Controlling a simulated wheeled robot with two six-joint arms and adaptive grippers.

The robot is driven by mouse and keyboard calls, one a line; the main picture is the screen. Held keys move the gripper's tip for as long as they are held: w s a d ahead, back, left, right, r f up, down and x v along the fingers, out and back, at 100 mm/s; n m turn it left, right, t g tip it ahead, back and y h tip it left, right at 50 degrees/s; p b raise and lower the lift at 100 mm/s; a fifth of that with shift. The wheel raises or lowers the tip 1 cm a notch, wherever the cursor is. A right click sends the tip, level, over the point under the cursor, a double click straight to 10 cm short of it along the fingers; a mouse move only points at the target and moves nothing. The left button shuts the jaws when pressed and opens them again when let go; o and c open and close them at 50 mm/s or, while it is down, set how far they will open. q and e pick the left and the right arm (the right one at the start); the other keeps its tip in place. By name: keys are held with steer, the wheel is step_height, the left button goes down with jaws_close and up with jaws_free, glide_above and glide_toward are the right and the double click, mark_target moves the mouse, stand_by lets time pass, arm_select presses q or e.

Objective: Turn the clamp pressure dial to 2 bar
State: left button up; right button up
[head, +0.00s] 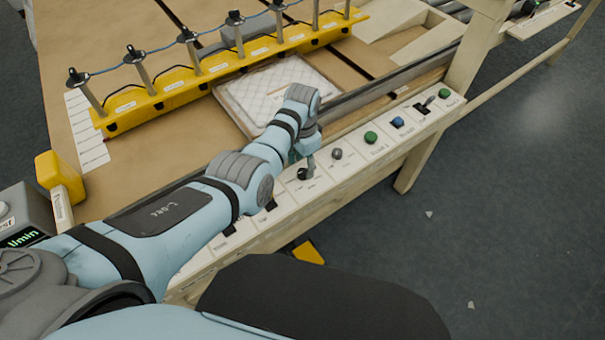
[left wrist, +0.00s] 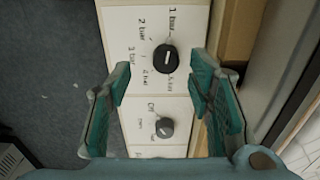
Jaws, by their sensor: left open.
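The clamp pressure dial (left wrist: 166,58) is a round black knob with a short white mark, on a white panel with bar labels around it. "2 bar" is printed above and left of it in the left wrist view. I cannot tell surely which label the mark points to. In the head view the dial (head: 303,174) sits on the front control strip, partly behind my gripper. My left gripper (left wrist: 160,72) is open, its teal fingers on either side of the dial and apart from it. In the head view the gripper (head: 308,155) is mostly hidden by my wrist. My right gripper is out of view.
A grey knob (left wrist: 165,128) with an "Off" label is close to the dial. Green (head: 371,137) and blue (head: 397,122) buttons line the strip (head: 350,172). A framed white quilted pad (head: 272,95) and a yellow clamp bar (head: 215,70) lie behind it.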

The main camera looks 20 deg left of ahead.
mark_target(303, 170)
arm_select(q)
steer(key=f, duration=0.1)
steer(key=w+f+b, duration=0.1)
steer(key=f, duration=0.2)
steer(key=shift+w+f, duration=0.25)
steer(key=shift+f, duration=0.15)
steer(key=shift+s+r, duration=0.25)
steer(key=shift+s, duration=0.1)
steer(key=c, duration=0.6)
steer(key=shift+a, duration=0.1)
jaws_close()
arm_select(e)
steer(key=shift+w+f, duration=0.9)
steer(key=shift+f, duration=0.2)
